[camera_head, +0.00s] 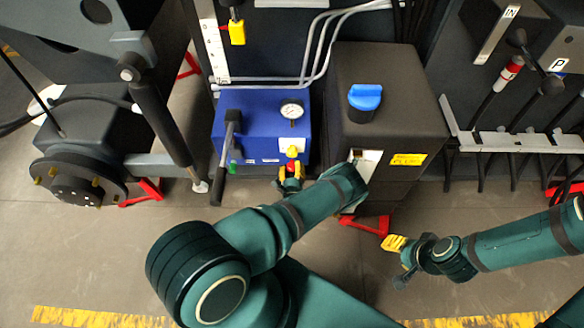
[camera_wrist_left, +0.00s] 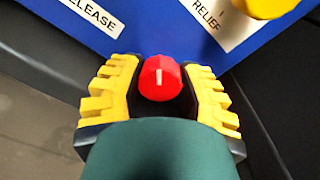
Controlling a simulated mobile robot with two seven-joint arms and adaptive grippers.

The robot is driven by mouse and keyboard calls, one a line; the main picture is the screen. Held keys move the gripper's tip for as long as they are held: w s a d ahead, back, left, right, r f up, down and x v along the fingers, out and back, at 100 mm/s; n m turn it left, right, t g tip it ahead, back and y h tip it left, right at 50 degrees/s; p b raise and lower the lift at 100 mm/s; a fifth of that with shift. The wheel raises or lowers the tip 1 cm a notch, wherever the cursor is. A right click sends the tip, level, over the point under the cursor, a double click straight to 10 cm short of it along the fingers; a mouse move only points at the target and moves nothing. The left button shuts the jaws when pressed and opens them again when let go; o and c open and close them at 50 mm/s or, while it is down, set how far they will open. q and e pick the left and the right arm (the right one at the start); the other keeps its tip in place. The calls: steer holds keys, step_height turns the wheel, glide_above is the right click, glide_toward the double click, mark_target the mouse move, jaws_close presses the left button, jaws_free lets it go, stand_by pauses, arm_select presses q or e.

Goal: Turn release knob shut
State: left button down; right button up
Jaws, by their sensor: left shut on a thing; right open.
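The red release knob (camera_wrist_left: 160,78) sits on the front of the blue pump unit (camera_head: 250,122) and has a short white mark that points up in the left wrist view. The yellow fingers of my left gripper (camera_wrist_left: 162,92) are on both sides of this knob and shut on it. In the head view, my left gripper (camera_head: 291,172) is at the lower right of the blue unit, with the red knob (camera_head: 292,152) at its tips. A white label reading RELEASE (camera_wrist_left: 90,14) is partly cut off. My right gripper (camera_head: 394,244) is open and empty above the floor.
A yellow knob (camera_wrist_left: 268,6) beside a RELIEF label (camera_wrist_left: 207,22) is close to my left fingers. A pump lever (camera_head: 226,150) and a gauge (camera_head: 292,110) are on the blue unit. A dark tank with a blue cap (camera_head: 365,97) stands to its right.

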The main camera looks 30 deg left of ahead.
arm_select(q)
steer(key=m, duration=0.4)
steer(key=shift+w+r, duration=0.15)
steer(key=shift+m, duration=2.1)
steer(key=c, duration=0.8)
jaws_free()
steer(key=shift+o, duration=1.4)
